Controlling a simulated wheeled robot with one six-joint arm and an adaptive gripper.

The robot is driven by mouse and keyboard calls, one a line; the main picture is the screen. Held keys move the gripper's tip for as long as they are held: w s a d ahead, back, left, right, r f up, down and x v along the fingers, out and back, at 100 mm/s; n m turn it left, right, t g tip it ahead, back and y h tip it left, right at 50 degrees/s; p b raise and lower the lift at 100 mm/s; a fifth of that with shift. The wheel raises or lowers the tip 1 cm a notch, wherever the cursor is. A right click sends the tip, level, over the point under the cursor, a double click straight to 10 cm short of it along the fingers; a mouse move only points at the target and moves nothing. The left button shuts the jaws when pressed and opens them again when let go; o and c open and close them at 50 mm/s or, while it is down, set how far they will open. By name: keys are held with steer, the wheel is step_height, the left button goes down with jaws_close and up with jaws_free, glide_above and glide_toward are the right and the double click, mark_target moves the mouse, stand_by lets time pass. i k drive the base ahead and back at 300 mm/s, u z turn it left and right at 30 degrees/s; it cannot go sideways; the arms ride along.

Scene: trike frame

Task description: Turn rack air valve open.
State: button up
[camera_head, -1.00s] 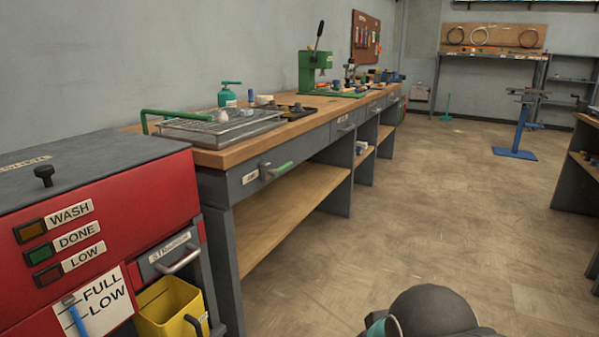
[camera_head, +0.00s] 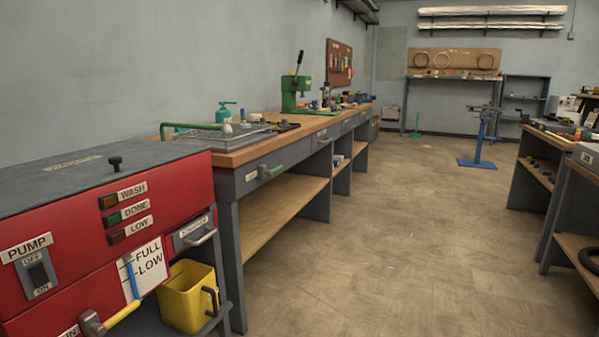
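No valve that I can identify as the rack air valve is in view. A yellow-handled lever (camera_head: 110,319) sits low on the front of the red parts washer (camera_head: 75,270). Its label is partly cut off by the bottom edge, so I cannot tell what it controls. My gripper is not in view.
A long workbench (camera_head: 245,155) with a green press (camera_head: 293,92) runs along the left wall. Shelving (camera_head: 515,178) lines the right side, and a repair stand (camera_head: 481,140) stands farther back. The floor aisle (camera_head: 390,240) between is clear.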

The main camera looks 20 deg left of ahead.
mark_target(270, 172)
steer(key=z, duration=0.25)
steer(key=i, duration=2.95)
steer(key=u, duration=1.6)
steer(key=i, duration=0.95)
steer(key=u, duration=0.95)
